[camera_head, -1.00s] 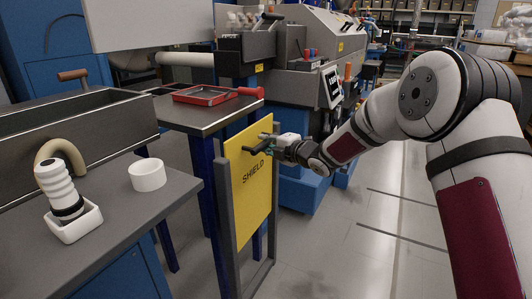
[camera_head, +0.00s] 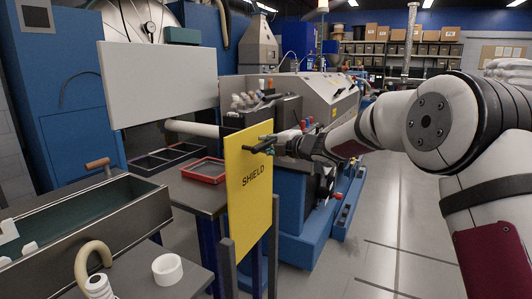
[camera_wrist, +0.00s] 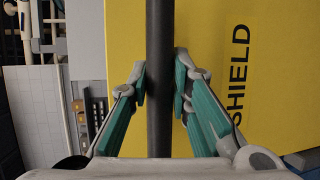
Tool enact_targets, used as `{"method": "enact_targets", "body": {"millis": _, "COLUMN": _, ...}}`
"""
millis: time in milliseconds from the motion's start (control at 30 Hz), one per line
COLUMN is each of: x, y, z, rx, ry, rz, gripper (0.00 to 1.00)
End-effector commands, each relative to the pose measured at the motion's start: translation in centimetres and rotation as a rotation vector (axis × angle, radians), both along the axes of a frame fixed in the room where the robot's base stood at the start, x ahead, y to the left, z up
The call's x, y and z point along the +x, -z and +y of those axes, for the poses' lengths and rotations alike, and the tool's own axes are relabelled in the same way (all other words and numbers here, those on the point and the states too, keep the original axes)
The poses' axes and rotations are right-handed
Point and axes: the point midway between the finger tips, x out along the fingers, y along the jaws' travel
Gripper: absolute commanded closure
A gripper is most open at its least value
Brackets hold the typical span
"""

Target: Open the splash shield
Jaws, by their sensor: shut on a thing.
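The splash shield (camera_head: 247,198) is a yellow upright panel marked SHIELD, standing raised between two grey posts (camera_head: 274,250). It also fills much of the wrist view (camera_wrist: 230,120). A dark bar handle (camera_head: 262,146) sticks out near its top; in the wrist view the bar (camera_wrist: 160,60) runs between my fingers. My gripper (camera_head: 275,143) is shut on this handle, with teal-lined fingers (camera_wrist: 166,85) on both sides of it.
A table with a red-rimmed tray (camera_head: 204,170) stands left of the shield. At the lower left are a dark trough (camera_head: 90,225) and a white ring (camera_head: 167,269). A blue and grey machine (camera_head: 300,200) stands behind. Open floor (camera_head: 390,250) lies to the right.

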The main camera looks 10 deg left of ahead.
Motion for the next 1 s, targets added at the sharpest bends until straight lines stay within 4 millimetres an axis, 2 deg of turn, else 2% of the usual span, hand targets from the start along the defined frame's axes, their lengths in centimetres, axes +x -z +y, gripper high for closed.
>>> {"method": "enact_targets", "body": {"millis": 33, "x": -0.2, "y": -1.8, "z": 0.0, "rx": -0.001, "ry": 0.000, "rz": -0.004, "gripper": 1.00}}
{"method": "enact_targets", "body": {"millis": 100, "x": -0.2, "y": -3.0, "z": 0.0, "rx": -0.001, "ry": 0.000, "rz": -0.004, "gripper": 1.00}}
{"method": "enact_targets", "body": {"millis": 333, "x": -0.1, "y": -6.1, "z": 0.0, "rx": -0.001, "ry": 0.000, "rz": -0.004, "gripper": 1.00}}
{"method": "enact_targets", "body": {"millis": 567, "x": 0.0, "y": -7.2, "z": 0.0, "rx": -0.001, "ry": 0.000, "rz": -0.002, "gripper": 1.00}}
{"method": "enact_targets", "body": {"millis": 967, "x": 0.0, "y": -7.3, "z": 0.0, "rx": -0.001, "ry": 0.000, "rz": -0.001, "gripper": 1.00}}
{"method": "enact_targets", "body": {"millis": 1000, "x": 0.0, "y": -7.3, "z": 0.0, "rx": -0.001, "ry": 0.000, "rz": -0.001, "gripper": 0.79}}
